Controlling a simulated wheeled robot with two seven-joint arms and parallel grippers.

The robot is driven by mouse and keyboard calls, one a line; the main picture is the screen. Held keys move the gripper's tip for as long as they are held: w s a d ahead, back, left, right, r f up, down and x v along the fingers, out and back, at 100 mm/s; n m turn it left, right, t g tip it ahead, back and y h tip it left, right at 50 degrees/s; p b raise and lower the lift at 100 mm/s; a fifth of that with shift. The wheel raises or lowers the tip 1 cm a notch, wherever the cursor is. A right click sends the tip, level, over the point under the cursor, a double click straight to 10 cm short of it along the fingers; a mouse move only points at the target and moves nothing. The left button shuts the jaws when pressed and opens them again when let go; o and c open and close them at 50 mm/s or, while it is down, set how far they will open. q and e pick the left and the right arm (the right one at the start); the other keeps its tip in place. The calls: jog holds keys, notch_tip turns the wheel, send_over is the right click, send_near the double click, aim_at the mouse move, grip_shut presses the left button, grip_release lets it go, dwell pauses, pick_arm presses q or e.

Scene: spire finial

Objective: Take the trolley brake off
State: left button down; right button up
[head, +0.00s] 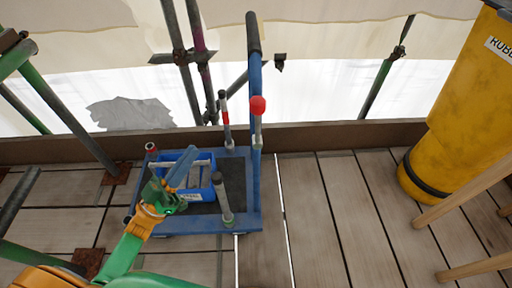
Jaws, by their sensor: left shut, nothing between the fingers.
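The trolley (255,190) is a blue flat platform with a dark deck, standing on the planks. Its blue push handle rises at the right, with a dark grip on top. A lever with a red ball knob (258,106) stands upright beside the handle on a pale stem. My left gripper (189,156) is over the left part of the trolley, above a blue tray (206,193); its blue-grey fingers are shut and empty. It is left of the red knob and apart from it. The wheels are mostly hidden. My right gripper is out of view.
Several short posts stand at the trolley's corners, one with a red band (225,117). Scaffold poles (185,60) and a toe board (320,136) line the back. A yellow chute (450,120) and wooden legs stand at right. Planks between trolley and chute are clear.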

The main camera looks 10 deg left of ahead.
aim_at(251, 103)
pick_arm(q)
jog(key=m+g+h, duration=0.1)
jog(key=s+d+r+m+h, duration=0.1)
jog(key=h, duration=0.1)
jog(key=s+m+g+h, duration=0.1)
jog(key=h, duration=0.1)
jog(key=shift+s+d+r+m+g, duration=0.15)
jog(key=shift+r+m+g, duration=0.15)
jog(key=shift+m, duration=0.1)
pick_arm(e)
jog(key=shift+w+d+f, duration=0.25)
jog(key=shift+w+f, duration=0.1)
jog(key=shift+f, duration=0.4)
pick_arm(q)
jog(key=x, duration=0.4)
jog(key=w+d+f+p+x, duration=0.1)
jog(key=x, duration=0.3)
jog(key=f+p+x, duration=0.1)
jog(key=x, duration=0.3)
jog(key=shift+w+d+r, duration=0.1)
jog(key=shift+w+d, duration=0.3)
jog(key=shift+d, duration=0.05)
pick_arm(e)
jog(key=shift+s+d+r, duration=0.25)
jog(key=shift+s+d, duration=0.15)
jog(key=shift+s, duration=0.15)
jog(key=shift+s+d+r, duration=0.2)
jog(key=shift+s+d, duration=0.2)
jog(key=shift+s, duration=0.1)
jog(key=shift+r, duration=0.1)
